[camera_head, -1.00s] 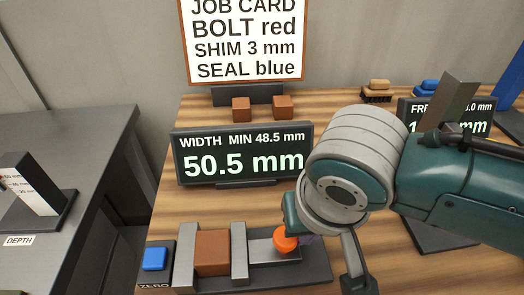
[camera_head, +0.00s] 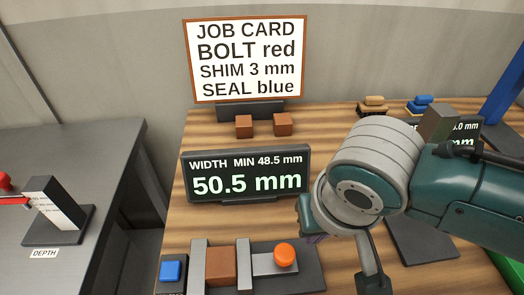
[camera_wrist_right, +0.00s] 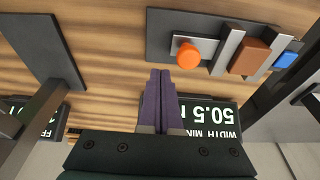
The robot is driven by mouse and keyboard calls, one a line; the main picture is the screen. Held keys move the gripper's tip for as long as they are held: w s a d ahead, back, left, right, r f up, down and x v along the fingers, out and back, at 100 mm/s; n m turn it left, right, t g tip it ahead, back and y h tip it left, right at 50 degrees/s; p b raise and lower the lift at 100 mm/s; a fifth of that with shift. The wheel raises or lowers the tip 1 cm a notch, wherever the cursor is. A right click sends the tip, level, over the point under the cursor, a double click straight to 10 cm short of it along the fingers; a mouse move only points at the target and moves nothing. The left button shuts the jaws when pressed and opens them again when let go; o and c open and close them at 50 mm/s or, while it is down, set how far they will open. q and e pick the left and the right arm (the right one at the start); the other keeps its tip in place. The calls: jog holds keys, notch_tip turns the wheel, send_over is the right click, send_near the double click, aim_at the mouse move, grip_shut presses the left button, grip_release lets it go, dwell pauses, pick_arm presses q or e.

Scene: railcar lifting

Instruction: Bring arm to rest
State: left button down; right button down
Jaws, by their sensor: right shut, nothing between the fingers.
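My right arm comes in from the right in the head view, over the wooden bench. My left gripper is in neither view.
The width gauge (camera_head: 314,277) holds a brown block (camera_head: 220,266) between grey jaws, beside a blue button (camera_head: 172,270). Its display (camera_head: 247,174) reads 50.5 mm. A job card (camera_head: 246,60) and two brown blocks stand behind. A depth stand (camera_head: 58,225) is on the left table.

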pick_arm(q)
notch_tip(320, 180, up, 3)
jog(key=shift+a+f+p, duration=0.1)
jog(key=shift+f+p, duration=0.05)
jog(key=shift+p, duration=0.7)
